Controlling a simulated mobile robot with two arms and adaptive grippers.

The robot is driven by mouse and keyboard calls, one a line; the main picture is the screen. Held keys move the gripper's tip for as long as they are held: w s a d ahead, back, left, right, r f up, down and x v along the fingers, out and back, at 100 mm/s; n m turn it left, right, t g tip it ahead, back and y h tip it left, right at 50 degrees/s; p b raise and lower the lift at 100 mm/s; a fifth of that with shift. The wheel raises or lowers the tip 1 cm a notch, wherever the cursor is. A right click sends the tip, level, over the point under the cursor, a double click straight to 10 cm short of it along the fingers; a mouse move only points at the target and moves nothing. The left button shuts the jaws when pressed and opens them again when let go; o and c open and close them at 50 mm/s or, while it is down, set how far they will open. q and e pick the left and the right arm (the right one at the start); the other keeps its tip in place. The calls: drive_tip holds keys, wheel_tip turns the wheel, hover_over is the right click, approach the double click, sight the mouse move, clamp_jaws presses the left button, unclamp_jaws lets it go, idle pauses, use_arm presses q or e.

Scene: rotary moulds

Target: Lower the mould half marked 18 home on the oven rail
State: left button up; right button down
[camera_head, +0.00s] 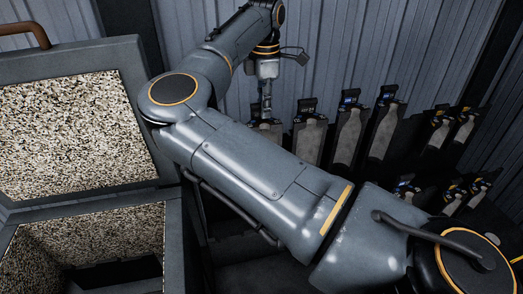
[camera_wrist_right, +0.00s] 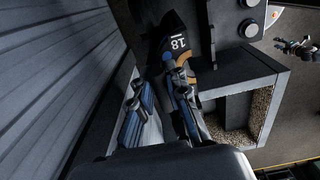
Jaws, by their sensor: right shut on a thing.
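The mould half marked 18 (camera_wrist_right: 178,45) shows in the right wrist view as a dark piece with a white 18 and an orange arc, just past my fingers. My right gripper (camera_head: 265,108) is shut on it. In the head view the gripper points down at the left end of a row of grey mould halves (camera_head: 347,135). My own arm hides much of the area below it. I cannot make out the oven rail clearly, nor whether the held half touches it. My left gripper is not in view.
An open box with speckled lining (camera_head: 75,130) stands at the left; a speckled-lined box (camera_wrist_right: 283,97) also shows in the wrist view. More mould pieces (camera_head: 440,128) stand at the right. A corrugated wall (camera_head: 350,40) rises close behind the row.

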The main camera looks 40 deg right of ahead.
drive_tip(key=shift+r+p, duration=1.25)
drive_tip(key=shift+r, duration=1.55)
drive_tip(key=shift+r+p, duration=1.9)
drive_tip(key=shift+r, duration=0.85)
drive_tip(key=shift+f, duration=0.1)
